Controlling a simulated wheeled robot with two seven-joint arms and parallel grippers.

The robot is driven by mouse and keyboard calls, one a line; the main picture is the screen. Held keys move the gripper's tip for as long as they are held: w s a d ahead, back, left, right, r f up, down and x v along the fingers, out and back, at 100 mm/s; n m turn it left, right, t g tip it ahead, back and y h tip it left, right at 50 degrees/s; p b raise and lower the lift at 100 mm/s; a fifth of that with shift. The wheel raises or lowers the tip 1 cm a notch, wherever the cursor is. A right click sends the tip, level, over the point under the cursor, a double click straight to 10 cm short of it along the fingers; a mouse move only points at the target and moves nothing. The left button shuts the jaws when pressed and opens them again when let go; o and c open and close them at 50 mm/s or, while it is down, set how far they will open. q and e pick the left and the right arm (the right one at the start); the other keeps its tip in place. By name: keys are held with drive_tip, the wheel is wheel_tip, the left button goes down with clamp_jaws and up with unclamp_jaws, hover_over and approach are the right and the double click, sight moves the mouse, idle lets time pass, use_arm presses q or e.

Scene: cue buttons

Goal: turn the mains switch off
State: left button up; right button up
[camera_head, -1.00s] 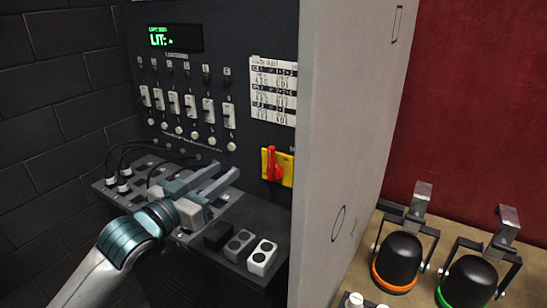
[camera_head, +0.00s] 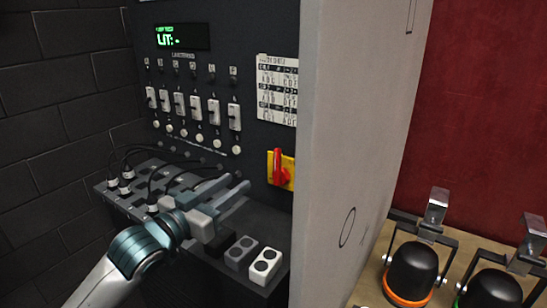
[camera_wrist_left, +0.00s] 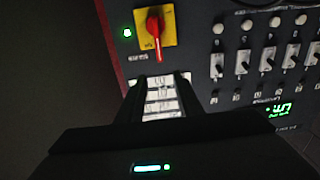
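The mains switch (camera_head: 280,168) is a red handle on a yellow plate, low on the dark panel near its right edge. The handle stands about upright. In the left wrist view the panel shows upside down, with the red handle (camera_wrist_left: 155,25) above and beyond the fingers. My left gripper (camera_head: 237,182) is open and empty, just left of the switch and a little lower, apart from it. In the left wrist view a gap shows between its dark fingers (camera_wrist_left: 157,90). My right gripper is not in view.
The panel carries a green display (camera_head: 182,37), a row of white switches (camera_head: 193,106) and a printed chart (camera_head: 277,90). Button boxes (camera_head: 240,252) and plugged cables (camera_head: 126,172) sit on the ledge below. A grey cabinet wall (camera_head: 350,130) stands close right of the switch.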

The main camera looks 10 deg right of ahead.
sight(276, 155)
use_arm(q)
drive_tip(key=p+x, duration=0.4)
drive_tip(key=x, duration=1.1)
drive_tip(key=shift+w+d+p, duration=0.2)
drive_tip(key=shift+d+p, duration=0.05)
drive_tip(key=shift+p, duration=0.05)
drive_tip(key=shift+x, duration=0.9)
clamp_jaws()
